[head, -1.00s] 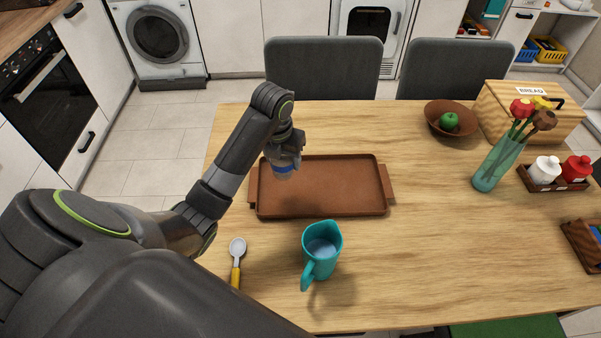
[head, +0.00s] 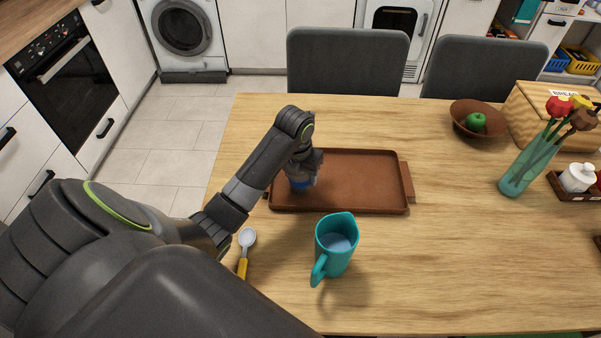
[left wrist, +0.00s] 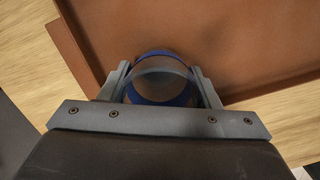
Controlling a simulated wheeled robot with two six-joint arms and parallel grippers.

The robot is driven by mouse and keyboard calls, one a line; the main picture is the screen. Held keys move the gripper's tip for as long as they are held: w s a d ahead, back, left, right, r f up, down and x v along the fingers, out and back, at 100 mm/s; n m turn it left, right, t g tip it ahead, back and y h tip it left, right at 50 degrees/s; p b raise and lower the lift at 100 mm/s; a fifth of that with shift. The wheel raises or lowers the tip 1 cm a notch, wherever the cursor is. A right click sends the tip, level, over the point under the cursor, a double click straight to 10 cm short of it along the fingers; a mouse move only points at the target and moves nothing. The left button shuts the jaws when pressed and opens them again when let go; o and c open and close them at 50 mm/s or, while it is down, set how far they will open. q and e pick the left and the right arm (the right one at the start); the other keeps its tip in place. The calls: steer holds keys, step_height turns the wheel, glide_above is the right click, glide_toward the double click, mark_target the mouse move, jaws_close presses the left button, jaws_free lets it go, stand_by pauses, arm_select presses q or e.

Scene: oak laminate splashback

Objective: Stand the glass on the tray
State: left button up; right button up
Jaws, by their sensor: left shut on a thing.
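The brown tray (head: 365,185) lies flat on the table with raised rims and a handle at each short side. My left gripper (head: 304,170) is shut on the glass (head: 300,184), a small clear glass with blue on it. The glass looks upright, over the left part of the tray and inside its rim. Whether its base touches the tray I cannot tell. In the left wrist view, the glass (left wrist: 162,88) sits between the two fingers, with the tray (left wrist: 235,45) below. The gripper hides part of the glass. My right gripper is not in view.
A teal jug (head: 336,248) stands just in front of the tray. A spoon with a yellow handle (head: 245,255) lies left of it. A brown bowl with a green apple (head: 476,122), a flower vase (head: 527,165) and a bread box (head: 540,115) stand at the right.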

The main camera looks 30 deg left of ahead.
arm_select(q)
steer(key=o, duration=0.8)
steer(key=shift+f, duration=0.1)
steer(key=o, duration=0.4)
steer(key=shift+c, duration=0.2)
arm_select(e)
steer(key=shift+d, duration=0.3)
arm_select(q)
step_height(320, 180, up, 12)
steer(key=s+p, duration=0.1)
steer(key=p, duration=0.7)
steer(key=shift+s+d, duration=0.15)
steer(key=shift+s, duration=0.25)
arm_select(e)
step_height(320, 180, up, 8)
